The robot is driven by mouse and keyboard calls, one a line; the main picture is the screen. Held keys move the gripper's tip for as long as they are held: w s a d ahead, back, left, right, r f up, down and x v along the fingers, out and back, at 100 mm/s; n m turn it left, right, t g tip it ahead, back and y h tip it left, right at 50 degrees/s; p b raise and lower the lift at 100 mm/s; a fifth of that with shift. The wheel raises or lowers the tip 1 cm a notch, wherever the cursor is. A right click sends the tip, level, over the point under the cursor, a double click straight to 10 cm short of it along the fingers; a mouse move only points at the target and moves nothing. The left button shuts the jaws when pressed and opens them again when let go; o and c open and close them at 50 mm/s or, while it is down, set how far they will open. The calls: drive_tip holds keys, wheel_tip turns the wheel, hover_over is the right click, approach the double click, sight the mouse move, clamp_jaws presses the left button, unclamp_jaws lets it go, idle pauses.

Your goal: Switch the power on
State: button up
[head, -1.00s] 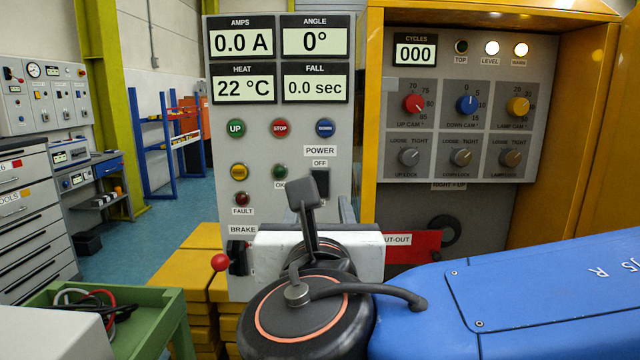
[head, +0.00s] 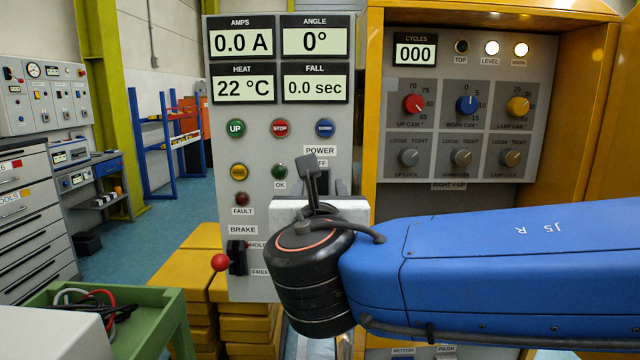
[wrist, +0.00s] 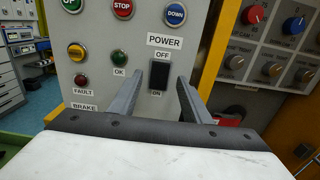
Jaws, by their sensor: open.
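The power switch (wrist: 159,75) is a black rocker on the grey panel, under the POWER and OFF labels and above an ON label, in the wrist view. Which end of it is pressed in, I cannot tell. My gripper (wrist: 162,78) is open and empty. Its two grey fingers point at the panel, one on each side of the switch in the picture. Whether they touch the panel, I cannot tell. In the head view my arm and wrist hide most of the switch, and the POWER label (head: 320,150) shows above.
UP (head: 236,128), STOP (head: 281,128) and DOWN (head: 325,128) buttons sit above the switch. A brake lever with a red knob (head: 221,262) sticks out at lower left. A yellow cabinet (head: 590,120) with knobs stands at right. A green cart (head: 150,310) is at front left.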

sight(320, 179)
drive_tip(key=shift+w+d, duration=0.1)
drive_tip(key=shift+w, duration=1.85)
drive_tip(key=shift+c, duration=0.4)
